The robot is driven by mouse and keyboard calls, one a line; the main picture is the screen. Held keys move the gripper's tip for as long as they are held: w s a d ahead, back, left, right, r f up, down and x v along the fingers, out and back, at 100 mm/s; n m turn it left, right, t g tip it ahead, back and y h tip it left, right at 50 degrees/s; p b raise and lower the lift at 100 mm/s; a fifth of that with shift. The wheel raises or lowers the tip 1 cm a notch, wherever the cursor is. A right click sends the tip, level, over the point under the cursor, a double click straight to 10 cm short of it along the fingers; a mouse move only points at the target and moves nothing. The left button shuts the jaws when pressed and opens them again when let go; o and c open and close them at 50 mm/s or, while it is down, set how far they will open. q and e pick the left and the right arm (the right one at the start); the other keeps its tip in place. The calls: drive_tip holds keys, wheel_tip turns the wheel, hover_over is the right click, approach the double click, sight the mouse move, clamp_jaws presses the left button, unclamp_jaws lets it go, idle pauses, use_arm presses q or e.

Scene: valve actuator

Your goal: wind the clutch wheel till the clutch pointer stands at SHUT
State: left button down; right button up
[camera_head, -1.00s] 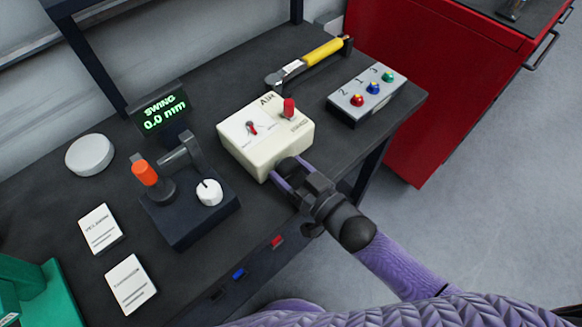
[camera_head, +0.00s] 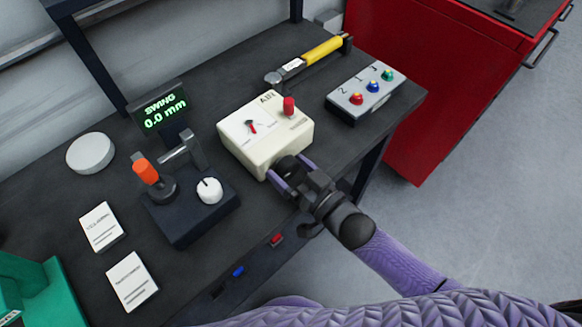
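The cream box (camera_head: 262,149) labelled AIR stands near the table's front edge. Its top has a white dial with a red pointer (camera_head: 251,127); the dial's small lettering is too blurred to read. A dark wheel (camera_head: 288,166) sits on the box's front face, partly hidden by my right gripper. My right gripper (camera_head: 287,172) is at that wheel, its purple fingers apart on either side of it; a gap seems to show between fingers and wheel. My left gripper is out of view.
A red knob (camera_head: 289,105) stands on the box top. A button box (camera_head: 367,95) is to the right and a yellow-handled hammer (camera_head: 305,60) behind. A dark joystick unit (camera_head: 190,215) stands left, beside a SWING display (camera_head: 163,112) reading 0.0 mm.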

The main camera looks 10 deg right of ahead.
drive_tip(key=p+v, duration=0.1)
drive_tip(key=v, duration=0.9)
